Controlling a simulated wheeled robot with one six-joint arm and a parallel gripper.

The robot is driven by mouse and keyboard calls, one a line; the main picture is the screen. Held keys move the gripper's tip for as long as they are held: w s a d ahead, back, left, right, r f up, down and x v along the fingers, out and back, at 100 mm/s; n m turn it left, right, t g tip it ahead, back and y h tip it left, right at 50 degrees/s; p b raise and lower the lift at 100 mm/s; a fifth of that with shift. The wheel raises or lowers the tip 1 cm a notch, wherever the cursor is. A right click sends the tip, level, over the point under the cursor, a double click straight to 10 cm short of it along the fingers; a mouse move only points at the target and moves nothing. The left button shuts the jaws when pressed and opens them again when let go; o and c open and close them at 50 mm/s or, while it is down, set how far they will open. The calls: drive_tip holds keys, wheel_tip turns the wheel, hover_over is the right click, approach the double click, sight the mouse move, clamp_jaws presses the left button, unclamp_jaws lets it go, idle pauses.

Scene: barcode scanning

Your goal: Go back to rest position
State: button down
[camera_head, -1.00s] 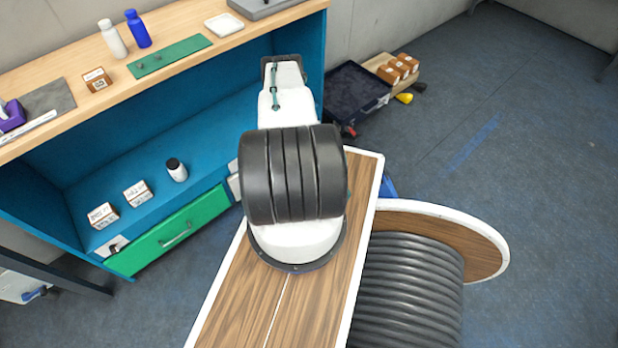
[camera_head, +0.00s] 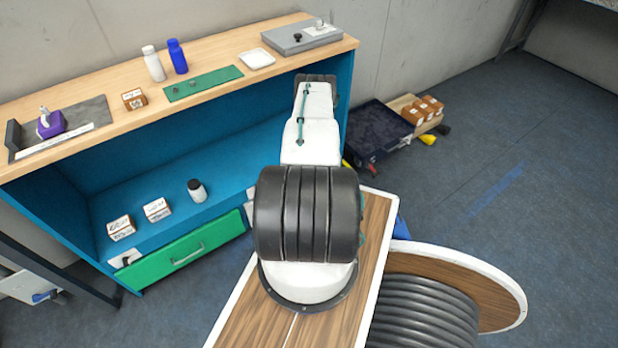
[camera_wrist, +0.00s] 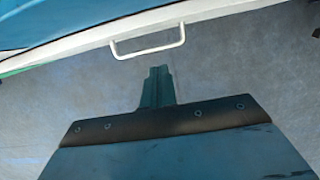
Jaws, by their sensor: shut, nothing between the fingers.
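My gripper (camera_wrist: 158,78) shows in the wrist view as dark green fingers shut together with nothing between them. It hangs over the blue-grey floor, below a white handle (camera_wrist: 148,40) on a light-edged front. In the head view my arm stands folded in front of the blue shelf unit (camera_head: 342,105), and my gripper is hidden behind the arm. The fingers appear apart from the handle.
The wooden worktop (camera_head: 205,48) holds a white bottle (camera_head: 154,64), a blue bottle (camera_head: 177,56), a green board (camera_head: 204,83) and a purple item (camera_head: 51,123). A green drawer (camera_head: 183,250) is below. A dark crate (camera_head: 378,135) stands on the floor. Open floor lies right.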

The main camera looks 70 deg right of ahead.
drive_tip(key=v, duration=0.7)
drive_tip(key=shift+a, duration=0.2)
drive_tip(key=shift+w+f, duration=0.1)
